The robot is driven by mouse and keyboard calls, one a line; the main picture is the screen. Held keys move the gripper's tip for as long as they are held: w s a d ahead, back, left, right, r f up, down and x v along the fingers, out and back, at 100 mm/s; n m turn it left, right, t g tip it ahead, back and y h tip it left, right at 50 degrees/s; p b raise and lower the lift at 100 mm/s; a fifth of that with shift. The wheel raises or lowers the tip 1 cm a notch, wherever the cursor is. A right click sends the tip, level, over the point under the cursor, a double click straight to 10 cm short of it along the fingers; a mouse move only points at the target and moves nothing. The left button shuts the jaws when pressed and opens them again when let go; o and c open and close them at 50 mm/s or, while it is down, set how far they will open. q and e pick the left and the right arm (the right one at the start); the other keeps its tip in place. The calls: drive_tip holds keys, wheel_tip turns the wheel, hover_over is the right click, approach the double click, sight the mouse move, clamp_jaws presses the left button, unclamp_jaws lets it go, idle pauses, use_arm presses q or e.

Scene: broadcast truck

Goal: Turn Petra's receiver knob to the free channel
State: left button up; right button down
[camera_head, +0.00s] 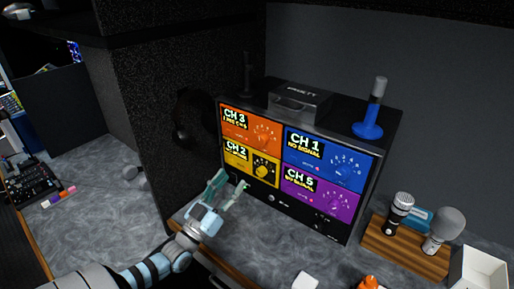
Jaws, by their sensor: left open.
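A black receiver unit (282,216) stands on the grey desk with four coloured panels. The orange panel reads CH 3 and has an orange knob (263,138). The blue panel reads CH 1 NO SIGNAL and has a blue knob (342,171). The yellow panel reads CH 2 and has a yellow knob (262,171). The purple panel reads CH 5 and has a purple knob (333,203). The smaller lettering is too small to read, so I cannot tell which is Petra's. My left gripper (231,182) is open in front of the unit's lower left, near the yellow panel. My right gripper is out of view.
A wooden stand (407,248) with microphones is at the right, beside a white open box (478,271). A blue-based microphone (368,129) and a grey case (299,101) stand on top of the unit. A white item (305,281) and an orange item (368,283) lie near the front.

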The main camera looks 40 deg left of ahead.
sight(260, 142)
use_arm(q)
drive_tip(key=b+x, duration=0.2)
drive_tip(key=x, duration=1.1)
drive_tip(key=shift+w, duration=0.2)
drive_tip(key=shift+w+r+b, duration=0.3)
drive_tip(key=shift+r, duration=0.05)
